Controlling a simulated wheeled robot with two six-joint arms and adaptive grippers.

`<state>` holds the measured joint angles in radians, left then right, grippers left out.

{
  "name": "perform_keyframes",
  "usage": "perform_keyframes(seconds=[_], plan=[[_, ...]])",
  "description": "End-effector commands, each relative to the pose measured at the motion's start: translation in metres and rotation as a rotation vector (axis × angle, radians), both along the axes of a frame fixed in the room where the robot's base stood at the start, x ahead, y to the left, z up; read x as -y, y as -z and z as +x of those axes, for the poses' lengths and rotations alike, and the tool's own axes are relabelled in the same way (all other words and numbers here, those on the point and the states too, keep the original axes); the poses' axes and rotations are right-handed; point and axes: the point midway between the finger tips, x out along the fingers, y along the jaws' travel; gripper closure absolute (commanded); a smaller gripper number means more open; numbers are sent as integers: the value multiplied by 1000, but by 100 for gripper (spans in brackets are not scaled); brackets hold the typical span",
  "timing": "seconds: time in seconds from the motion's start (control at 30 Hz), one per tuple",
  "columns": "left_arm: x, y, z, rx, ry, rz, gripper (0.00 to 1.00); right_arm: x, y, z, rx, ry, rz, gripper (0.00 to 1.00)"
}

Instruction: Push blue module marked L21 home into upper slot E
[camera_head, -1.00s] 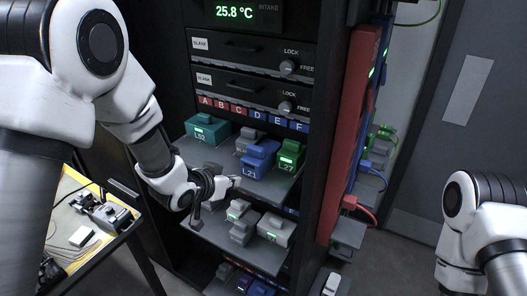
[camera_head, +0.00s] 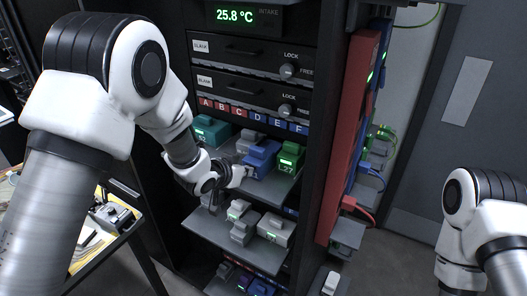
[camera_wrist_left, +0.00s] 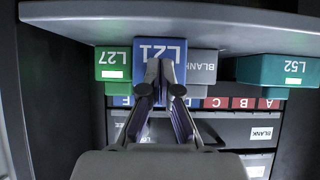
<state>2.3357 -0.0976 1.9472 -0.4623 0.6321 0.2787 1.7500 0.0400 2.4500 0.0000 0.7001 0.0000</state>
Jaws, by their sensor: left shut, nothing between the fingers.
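The blue module marked L21 (camera_head: 262,153) sits on the upper shelf between a grey blank module (camera_head: 248,137) and the green L27 module (camera_head: 290,158). In the left wrist view, L21 (camera_wrist_left: 152,48) stands in line with the hidden label between F and the labels to its right. My left gripper (camera_head: 242,175) is shut and empty, with its fingertips at the front of L21. In the left wrist view the fingertips (camera_wrist_left: 165,62) overlap its front face, but I cannot tell whether they touch. My right gripper is out of view.
A teal L52 module (camera_head: 212,131) stands at the shelf's left. Grey modules (camera_head: 276,229) stand on the lower shelf (camera_head: 215,235). A red upright panel (camera_head: 350,135) is at the right. A side table with equipment (camera_head: 112,214) is at the left.

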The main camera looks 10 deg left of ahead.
Motion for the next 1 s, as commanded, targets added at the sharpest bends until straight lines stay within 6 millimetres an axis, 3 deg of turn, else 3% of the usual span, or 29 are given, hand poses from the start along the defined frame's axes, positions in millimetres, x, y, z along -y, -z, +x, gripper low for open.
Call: perform_keyframes(seconds=[1.0], plan=[[21, -1, 58, 0, 1, 0, 100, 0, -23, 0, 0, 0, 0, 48]])
